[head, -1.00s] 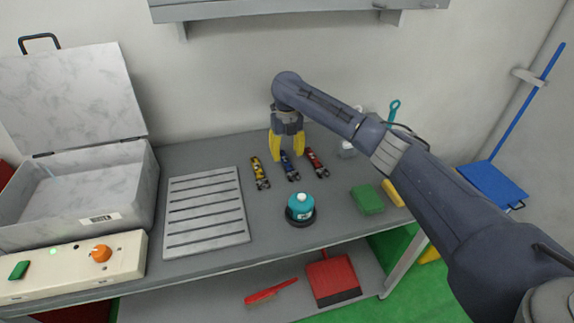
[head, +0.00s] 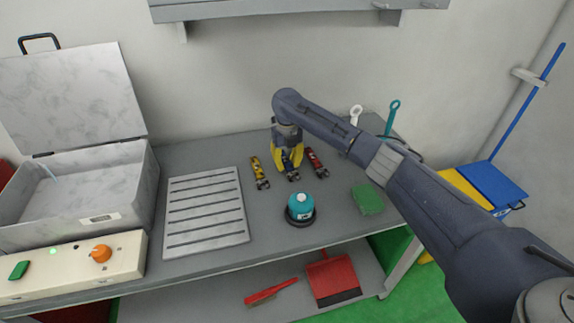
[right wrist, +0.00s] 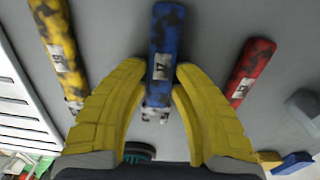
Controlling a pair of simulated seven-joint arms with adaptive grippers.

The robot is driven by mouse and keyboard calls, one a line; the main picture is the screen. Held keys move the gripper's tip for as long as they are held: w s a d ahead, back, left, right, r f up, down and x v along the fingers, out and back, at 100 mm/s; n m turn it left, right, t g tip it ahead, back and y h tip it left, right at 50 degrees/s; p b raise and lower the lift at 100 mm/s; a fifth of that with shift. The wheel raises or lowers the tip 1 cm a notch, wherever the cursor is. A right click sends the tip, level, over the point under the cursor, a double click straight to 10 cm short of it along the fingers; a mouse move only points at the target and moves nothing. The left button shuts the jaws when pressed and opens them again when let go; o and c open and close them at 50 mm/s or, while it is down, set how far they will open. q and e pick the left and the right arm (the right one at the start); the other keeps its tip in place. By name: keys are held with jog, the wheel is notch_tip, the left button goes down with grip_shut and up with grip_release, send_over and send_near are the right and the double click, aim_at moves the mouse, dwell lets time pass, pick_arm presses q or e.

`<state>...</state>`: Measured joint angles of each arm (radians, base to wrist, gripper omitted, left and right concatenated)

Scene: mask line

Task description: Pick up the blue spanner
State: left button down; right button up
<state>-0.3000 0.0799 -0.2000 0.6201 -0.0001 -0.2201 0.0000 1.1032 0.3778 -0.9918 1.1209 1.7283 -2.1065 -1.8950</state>
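The blue spanner (head: 291,172) lies on the grey bench between a yellow spanner (head: 259,172) and a red spanner (head: 316,163). In the right wrist view the blue spanner (right wrist: 165,35) runs between my yellow fingers, with the yellow spanner (right wrist: 60,50) to the left and the red spanner (right wrist: 250,68) to the right. My right gripper (head: 287,168) points down over the blue spanner. In the wrist view the tips of this gripper (right wrist: 163,72) meet both sides of the blue spanner. Its fingers hide part of the spanner in the head view. My left gripper is not in view.
A slatted grey tray (head: 206,210) and an open grey case (head: 110,195) stand to the left. A teal-topped round object (head: 300,207) stands in front of the spanners. A green block (head: 367,198) lies to the right. A shelf (head: 300,8) hangs above.

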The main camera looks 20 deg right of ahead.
grip_shut()
